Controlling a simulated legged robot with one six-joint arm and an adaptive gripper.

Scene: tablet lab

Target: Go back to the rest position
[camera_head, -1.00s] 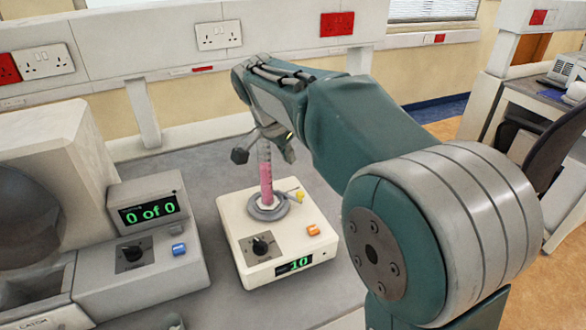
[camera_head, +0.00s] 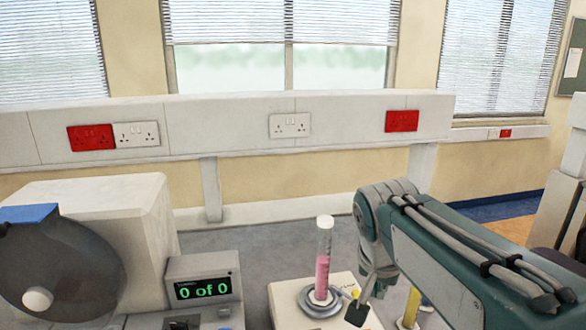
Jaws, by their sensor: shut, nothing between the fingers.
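My gripper (camera_head: 362,300) is at the lower right, just right of a glass cylinder with pink liquid (camera_head: 322,262). Only part of the gripper shows below my teal and grey arm; its fingers are shut with nothing held. The cylinder stands upright on a round grey base on a cream device (camera_head: 284,292). A small yellow-tipped piece shows beside the gripper. The lower part of the device is out of the picture.
A machine with a display reading "0 of 0" (camera_head: 203,289) and a large dark round part (camera_head: 65,270) stands at the left. A yellow item (camera_head: 411,305) is partly hidden behind my arm. A socket rail (camera_head: 240,128) runs along the back, below windows.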

